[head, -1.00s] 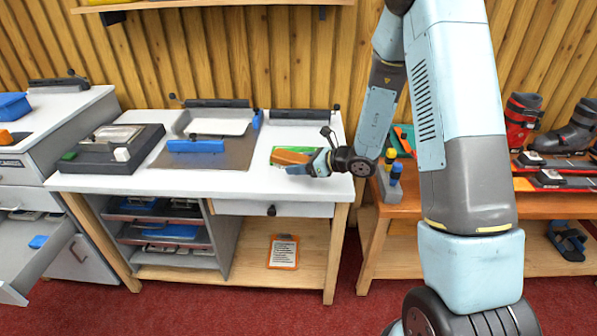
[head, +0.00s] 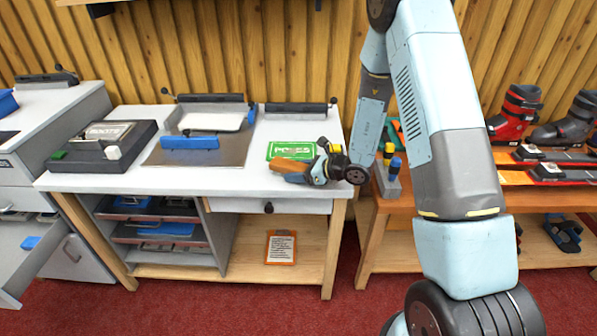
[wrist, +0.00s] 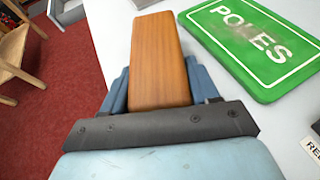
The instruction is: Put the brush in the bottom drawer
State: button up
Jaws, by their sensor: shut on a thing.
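My gripper (head: 312,170) is shut on the brush, a brown wooden block (head: 290,165), over the right part of the white bench top. In the wrist view the brush's wood (wrist: 158,60) sticks out forward between the blue fingers (wrist: 160,92); no bristles show. At the far left, a grey cabinet has a pulled-out drawer (head: 35,262) with a blue item (head: 30,242) in it. A grey front with a handle (head: 72,248) shows beside and below that drawer. Which drawer is the bottom one is not clear.
A green POLES sign (head: 292,150) lies on the bench beside my gripper. A grey mat (head: 195,155) with a blue clamp bar and a dark box (head: 100,150) stand to the left. An orange-framed card (head: 281,248) is on the lower shelf. Boots stand at right.

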jog(key=o, duration=1.1)
